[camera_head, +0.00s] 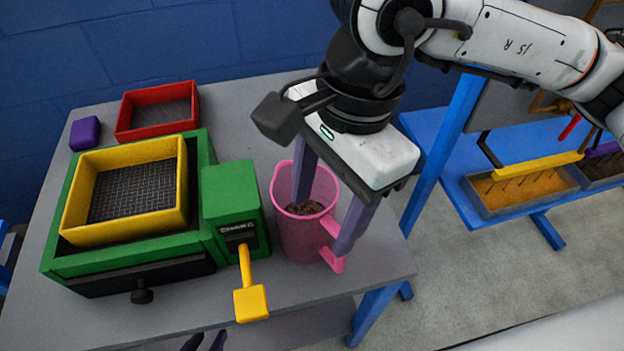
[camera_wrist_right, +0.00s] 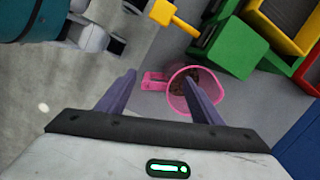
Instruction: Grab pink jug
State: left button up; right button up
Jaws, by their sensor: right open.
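The pink jug (camera_head: 296,235) stands upright on the grey table, just right of the green machine, with dark brown contents inside. Its handle (camera_head: 331,245) points right. It also shows in the right wrist view (camera_wrist_right: 180,98), with its handle (camera_wrist_right: 153,80) between my fingers. My right gripper (camera_head: 320,226) is open above the jug, pointing down. One finger overlaps the jug's mouth and the other is by the handle's outer side; whether either touches is unclear. The right gripper also shows in its wrist view (camera_wrist_right: 160,74). My left gripper (camera_head: 205,342) barely shows at the bottom edge.
The green machine (camera_head: 228,190) with a yellow lever (camera_head: 250,302) stands close left of the jug. It carries a yellow-framed sieve (camera_head: 176,215). A red-framed sieve (camera_head: 160,93) and purple block (camera_head: 85,133) lie behind. The table's right edge is near the jug.

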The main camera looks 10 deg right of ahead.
jog(key=shift+s+d+f+h, duration=0.2)
jog(key=shift+d+f+h, duration=0.6)
jog(key=shift+d+f, duration=0.3)
send_over(331, 258)
jog(key=f, duration=0.4)
jog(key=shift+s+d+f, duration=0.25)
jog(key=shift+s+f, duration=0.05)
jog(key=shift+f, duration=0.05)
jog(key=shift+w+a+f+p, duration=0.15)
jog(key=shift+f+p, duration=0.25)
jog(key=shift+f, duration=1.05)
jog(key=shift+w+a+f+p, duration=0.1)
jog(key=shift+f+p, duration=0.3)
jog(key=shift+f, duration=1.05)
jog(key=c, duration=1.3)
jog(key=shift+r, duration=0.2)
